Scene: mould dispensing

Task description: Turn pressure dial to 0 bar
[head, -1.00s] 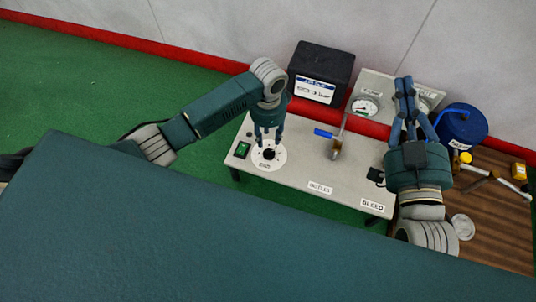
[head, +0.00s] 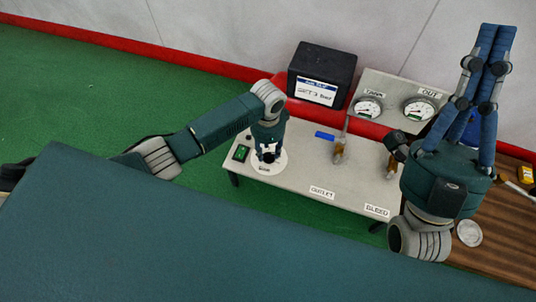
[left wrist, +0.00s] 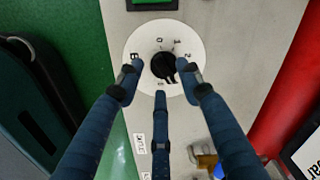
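The pressure dial is a white round plate (left wrist: 138,44) with printed numbers and a black knob (left wrist: 163,65) in its middle. In the head view the dial plate (head: 279,165) lies at the left end of the grey panel. My left gripper (head: 268,156) points down over the dial. In the left wrist view its three fingers (left wrist: 162,88) are spread around the knob, with gaps visible; I see no clear contact. The knob's pointer setting is not clear. My right gripper (head: 499,30) is raised at the right, fingers up, holding nothing visible; its finger closure is unclear.
A black box (head: 322,66) with a label stands behind the panel (head: 300,170). Two gauges stand at the back, the left one (head: 368,107) and the right one (head: 419,108). A blue-handled valve (head: 339,148) stands mid-panel. A wooden table (head: 495,240) is at the right.

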